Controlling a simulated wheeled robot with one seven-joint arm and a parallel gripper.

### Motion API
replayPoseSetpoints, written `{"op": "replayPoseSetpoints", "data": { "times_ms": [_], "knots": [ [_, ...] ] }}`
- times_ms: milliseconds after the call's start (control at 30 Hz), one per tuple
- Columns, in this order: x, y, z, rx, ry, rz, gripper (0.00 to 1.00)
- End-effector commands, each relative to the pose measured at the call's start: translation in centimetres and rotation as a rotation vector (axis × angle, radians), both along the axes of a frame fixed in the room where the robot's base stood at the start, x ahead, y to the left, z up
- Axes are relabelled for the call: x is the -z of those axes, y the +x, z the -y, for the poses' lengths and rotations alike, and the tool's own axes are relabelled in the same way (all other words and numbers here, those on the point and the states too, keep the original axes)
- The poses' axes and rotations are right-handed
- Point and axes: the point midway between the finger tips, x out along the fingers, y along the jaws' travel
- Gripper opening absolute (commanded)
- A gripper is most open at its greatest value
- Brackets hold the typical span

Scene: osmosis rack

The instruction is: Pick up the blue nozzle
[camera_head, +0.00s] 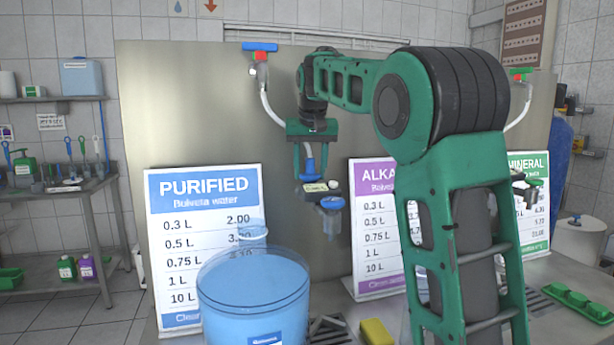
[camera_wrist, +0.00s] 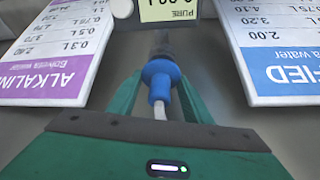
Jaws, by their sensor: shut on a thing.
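The blue nozzle (camera_head: 309,164) is on the end of a white hose that hangs from the tap with the blue handle. My gripper (camera_head: 311,176) points down in front of the steel panel, with its green fingers on both sides of the nozzle. In the wrist view the nozzle (camera_wrist: 159,76) lies between the converging green fingers (camera_wrist: 161,84), and the white hose runs back toward the palm. The gripper is shut on it. A small yellowish display (camera_head: 316,187) and a blue fitting (camera_head: 332,203) sit just below and beside the fingertips.
A large blue water bottle (camera_head: 252,300) stands in front of the PURIFIED price board (camera_head: 204,190). The ALKALINE board (camera_head: 374,270) stands to the right. A yellow sponge (camera_head: 376,332) lies on the counter. A green tray (camera_head: 578,304) is at the right.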

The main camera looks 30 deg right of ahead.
Motion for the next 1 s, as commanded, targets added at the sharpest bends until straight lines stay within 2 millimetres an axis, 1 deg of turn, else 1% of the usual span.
{"op": "replayPoseSetpoints", "data": {
  "times_ms": [133,267,600,733,1000],
  "knots": [
    [-1.0,0.1,0.0,0.0,0.0,0.003,0.23],
    [-2.7,0.1,0.0,-0.001,-0.001,0.003,0.23],
    [-7.8,0.1,0.0,-0.001,-0.002,0.003,0.23],
    [-9.1,0.1,0.0,-0.001,-0.001,0.002,0.23],
    [-10.7,0.1,-0.1,-0.001,-0.001,0.002,0.23]
  ]
}}
